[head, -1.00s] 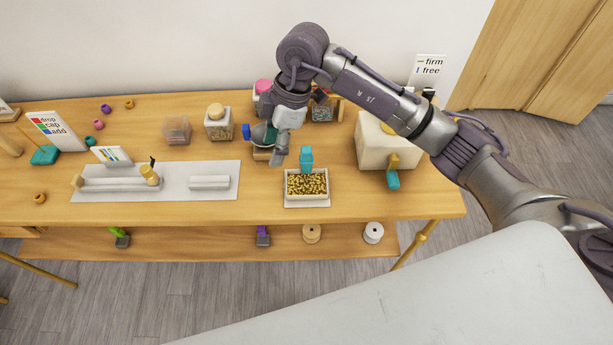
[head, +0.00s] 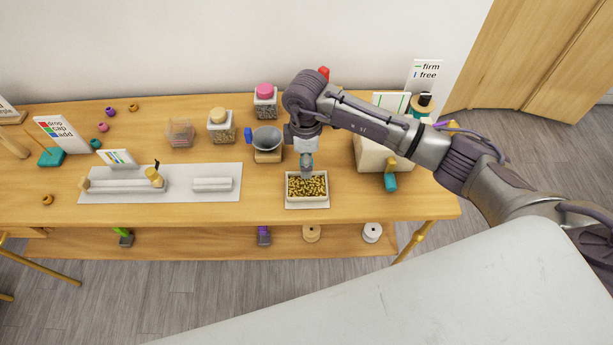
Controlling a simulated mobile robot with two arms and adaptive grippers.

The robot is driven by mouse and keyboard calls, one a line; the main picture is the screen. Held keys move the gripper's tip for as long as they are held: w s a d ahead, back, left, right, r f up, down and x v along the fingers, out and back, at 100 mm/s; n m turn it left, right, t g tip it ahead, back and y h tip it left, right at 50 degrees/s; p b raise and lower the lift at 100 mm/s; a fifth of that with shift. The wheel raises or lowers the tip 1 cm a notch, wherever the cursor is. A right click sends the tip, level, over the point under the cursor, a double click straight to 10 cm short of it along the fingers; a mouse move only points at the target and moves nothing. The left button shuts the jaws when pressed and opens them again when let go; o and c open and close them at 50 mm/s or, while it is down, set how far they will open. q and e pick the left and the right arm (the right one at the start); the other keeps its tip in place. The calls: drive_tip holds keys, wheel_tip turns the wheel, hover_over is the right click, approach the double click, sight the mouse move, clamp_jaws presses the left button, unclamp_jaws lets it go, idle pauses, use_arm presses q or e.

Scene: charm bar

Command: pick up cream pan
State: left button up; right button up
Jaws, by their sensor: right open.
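The cream pan (head: 307,203) is a small rectangular tray full of gold beads. It rests on the wooden table near the front edge, right of centre. Its teal handle at the back is now mostly hidden behind my right gripper (head: 307,170). That gripper is open and points down at the handle, just behind the beads. I cannot tell whether its fingers touch the handle. My left gripper is not in view.
A grey funnel (head: 266,138) on a wooden block stands left of my gripper. A cream box (head: 372,156) with a teal-ended lever stands to the right. Jars stand behind, and a pale mat (head: 225,172) lies left.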

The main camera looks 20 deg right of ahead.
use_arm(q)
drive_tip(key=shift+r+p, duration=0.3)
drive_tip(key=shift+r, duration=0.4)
use_arm(e)
drive_tip(key=shift+f, duration=1.6)
drive_tip(key=shift+c, duration=0.3)
clamp_jaws()
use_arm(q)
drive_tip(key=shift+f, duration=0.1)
use_arm(e)
drive_tip(key=shift+r, duration=0.15)
drive_tip(key=shift+w+d+r, duration=0.1)
drive_tip(key=shift+r, duration=0.15)
drive_tip(key=r, duration=0.1)
drive_tip(key=r+b, duration=0.2)
drive_tip(key=shift+s+d+r, duration=0.3)
drive_tip(key=shift+d, duration=0.05)
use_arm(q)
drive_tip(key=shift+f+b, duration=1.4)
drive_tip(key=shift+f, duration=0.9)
use_arm(e)
drive_tip(key=s+d+r, duration=0.6)
drive_tip(key=s+d, duration=0.1)
drive_tip(key=d, duration=0.1)
drive_tip(key=shift+s+r, duration=0.2)
drive_tip(key=shift+r, duration=0.15)
